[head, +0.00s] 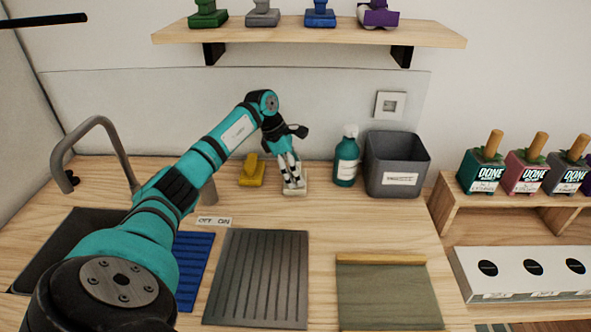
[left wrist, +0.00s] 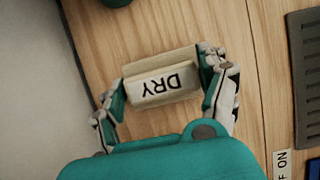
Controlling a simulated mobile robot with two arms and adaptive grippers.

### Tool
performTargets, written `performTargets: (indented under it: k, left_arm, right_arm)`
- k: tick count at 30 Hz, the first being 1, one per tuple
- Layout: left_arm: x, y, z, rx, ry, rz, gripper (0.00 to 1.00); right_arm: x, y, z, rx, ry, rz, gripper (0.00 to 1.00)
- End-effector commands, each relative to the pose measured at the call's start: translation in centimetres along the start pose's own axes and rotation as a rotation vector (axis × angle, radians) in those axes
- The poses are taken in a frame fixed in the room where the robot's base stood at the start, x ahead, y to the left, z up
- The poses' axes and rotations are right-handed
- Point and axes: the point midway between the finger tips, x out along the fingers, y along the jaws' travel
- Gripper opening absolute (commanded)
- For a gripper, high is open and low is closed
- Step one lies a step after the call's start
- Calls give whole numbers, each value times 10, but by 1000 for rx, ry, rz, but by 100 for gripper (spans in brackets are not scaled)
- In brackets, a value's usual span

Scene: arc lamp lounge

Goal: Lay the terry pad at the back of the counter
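A cream pad (left wrist: 163,86) with "DRY" on it, which I take to be the terry pad, is at the back of the wooden counter. It also shows in the head view (head: 295,190), seemingly at counter level, below my left gripper (head: 288,176). In the left wrist view my left gripper's fingers (left wrist: 164,92) are at the pad's two ends, with no clear gap between fingers and pad. The lettering is upside down there. The fingers hide the pad's ends. My right gripper is not in view.
A tap (head: 110,145) is at the left.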

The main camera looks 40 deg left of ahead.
Motion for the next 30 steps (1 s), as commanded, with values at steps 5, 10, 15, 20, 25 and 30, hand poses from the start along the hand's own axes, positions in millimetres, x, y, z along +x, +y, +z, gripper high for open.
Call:
performTargets:
  k: [5,10,15,20,25,30]
  left_arm:
    - [0,0,0,0,1,-1,96]
    - [0,0,0,0,1,-1,96]
    - [-6,0,1,0,1,0,96]
    - [-32,1,0,0,1,4,96]
    - [-71,1,0,0,-1,4,96]
    - [-102,0,1,-1,-1,2,96]
  right_arm:
    - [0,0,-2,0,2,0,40]
    - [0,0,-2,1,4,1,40]
    - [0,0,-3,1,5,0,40]
    - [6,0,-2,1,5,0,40]
    - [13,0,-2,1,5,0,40]
    - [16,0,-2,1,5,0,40]
